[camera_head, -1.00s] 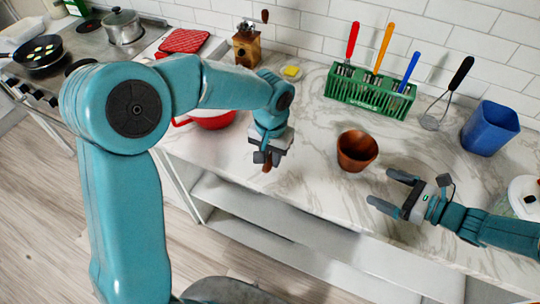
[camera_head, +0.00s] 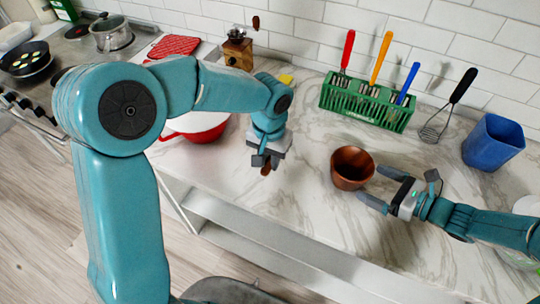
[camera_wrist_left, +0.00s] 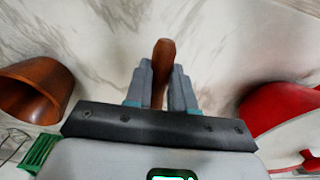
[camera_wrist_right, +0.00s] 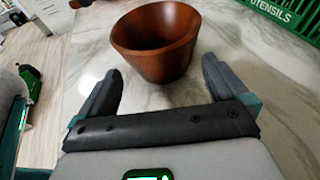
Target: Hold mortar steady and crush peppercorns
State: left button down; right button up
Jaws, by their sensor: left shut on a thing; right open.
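The brown wooden mortar (camera_head: 352,168) stands upright on the marble counter in the head view. It also shows in the left wrist view (camera_wrist_left: 36,88) and the right wrist view (camera_wrist_right: 155,45). No peppercorns can be made out in it. My right gripper (camera_head: 372,187) is open, its fingertips close to the mortar's right side; in the right wrist view (camera_wrist_right: 160,80) the mortar lies just ahead of the two spread fingers. My left gripper (camera_head: 265,162) is shut on the brown wooden pestle (camera_wrist_left: 163,62), left of the mortar and apart from it. Part of the pestle is hidden between the fingers.
A green utensil rack (camera_head: 366,106) stands behind the mortar. A whisk (camera_head: 436,122) and a blue container (camera_head: 492,142) are at right. A red pot (camera_head: 200,128), a grinder (camera_head: 238,50) and a yellow item (camera_head: 286,79) are at left. The counter between pestle and mortar is clear.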

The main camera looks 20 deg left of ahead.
aim_at(358, 177)
pick_arm(q)
notch_tip(358, 177, down, 2)
jog(key=shift+a+f+b, duration=0.1)
jog(key=shift+f+b, duration=0.15)
jog(key=shift+b, duration=0.8)
pick_arm(e)
jog(key=x, duration=0.5)
jog(key=shift+a+f, duration=0.25)
pick_arm(q)
jog(key=shift+f+b, duration=0.35)
pick_arm(e)
jog(key=shift+x, duration=0.85)
jog(key=shift+w+r, duration=0.1)
jog(key=shift+r, duration=0.05)
jog(key=c, duration=0.4)
jog(key=shift+c, duration=0.2)
